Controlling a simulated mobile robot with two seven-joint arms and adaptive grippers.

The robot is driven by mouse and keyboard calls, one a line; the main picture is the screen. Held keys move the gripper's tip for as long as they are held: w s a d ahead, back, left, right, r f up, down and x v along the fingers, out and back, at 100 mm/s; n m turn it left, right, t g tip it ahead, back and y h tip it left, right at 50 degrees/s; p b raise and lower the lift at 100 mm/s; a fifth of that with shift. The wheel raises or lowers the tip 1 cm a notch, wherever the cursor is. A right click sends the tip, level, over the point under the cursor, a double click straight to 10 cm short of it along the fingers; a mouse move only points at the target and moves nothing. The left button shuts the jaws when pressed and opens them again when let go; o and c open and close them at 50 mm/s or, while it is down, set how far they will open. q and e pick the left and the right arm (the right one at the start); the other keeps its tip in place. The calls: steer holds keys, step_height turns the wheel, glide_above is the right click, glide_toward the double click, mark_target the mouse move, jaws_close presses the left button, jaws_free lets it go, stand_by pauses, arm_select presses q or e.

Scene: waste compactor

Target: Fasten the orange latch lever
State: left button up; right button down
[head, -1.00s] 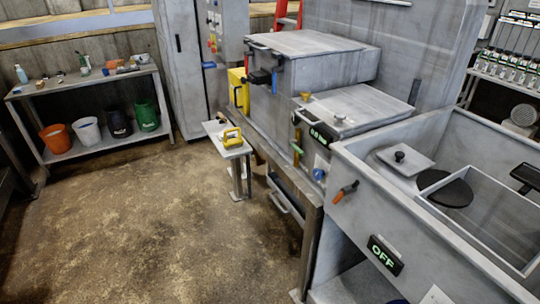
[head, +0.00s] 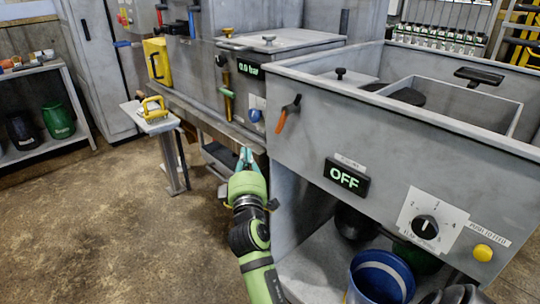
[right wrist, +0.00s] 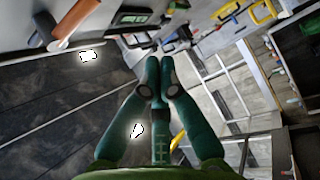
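The orange latch lever (head: 281,120) hangs from a dark pivot on the front face of the grey machine. Its handle slants down and to the left. In the right wrist view it shows at the top left (right wrist: 76,20), out beyond my fingers and not touched. My right gripper (head: 245,156) is below and to the left of the lever in the head view. In the right wrist view its teal fingertips (right wrist: 159,66) are together with nothing seen between them. My left gripper is not in view.
An OFF display (head: 346,180), a dial (head: 426,227) and a yellow button (head: 483,252) are on the same front. A blue bin (head: 382,276) stands below. A small side table (head: 160,125) holds a yellow object (head: 152,106). The floor at left is clear.

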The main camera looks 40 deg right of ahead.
mark_target(286, 119)
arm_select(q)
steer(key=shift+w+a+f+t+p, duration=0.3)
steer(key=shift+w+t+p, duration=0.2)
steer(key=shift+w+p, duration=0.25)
arm_select(e)
steer(key=w+d+r+h, duration=0.1)
steer(key=d+r, duration=0.3)
steer(key=d, duration=0.4)
steer(key=shift+w+d+r+m+h, duration=0.25)
steer(key=shift+d+r+m+h, duration=0.15)
steer(key=shift+h, duration=0.1)
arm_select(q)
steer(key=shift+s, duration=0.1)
